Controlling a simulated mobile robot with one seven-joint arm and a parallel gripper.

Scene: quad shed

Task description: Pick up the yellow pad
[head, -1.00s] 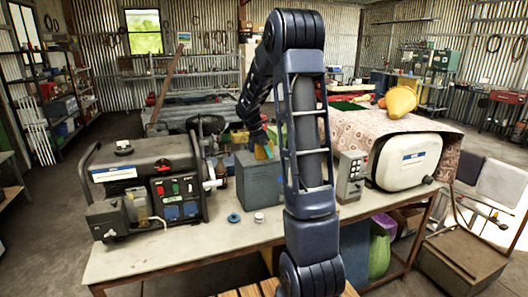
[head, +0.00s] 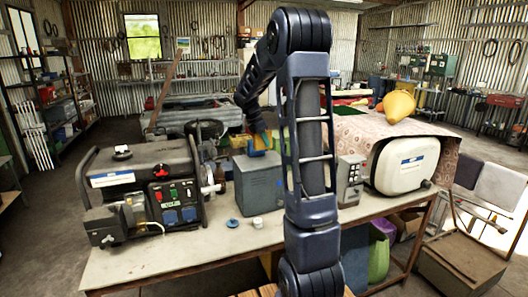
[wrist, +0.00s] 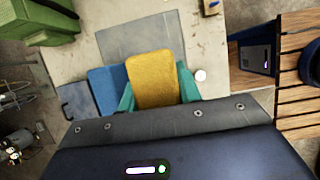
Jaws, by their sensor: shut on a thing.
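The yellow pad (wrist: 153,78) is a flat rounded rectangle between the teal fingers of my gripper (wrist: 158,98) in the wrist view. My gripper is shut on it. In the head view my gripper (head: 258,142) is just above the grey metal box (head: 259,184), partly behind my own arm; the pad shows there only as a small orange-yellow patch. A flat blue piece (wrist: 108,88) lies beside the pad in the wrist view. I cannot tell whether it touches the pad.
The box stands on a workbench (head: 190,262) with a generator (head: 145,190) at left. A switch box (head: 350,180) and a white tank (head: 405,165) stand at right. A blue cap (head: 232,223) and a white cap (head: 257,222) lie in front. The front bench top is mostly clear.

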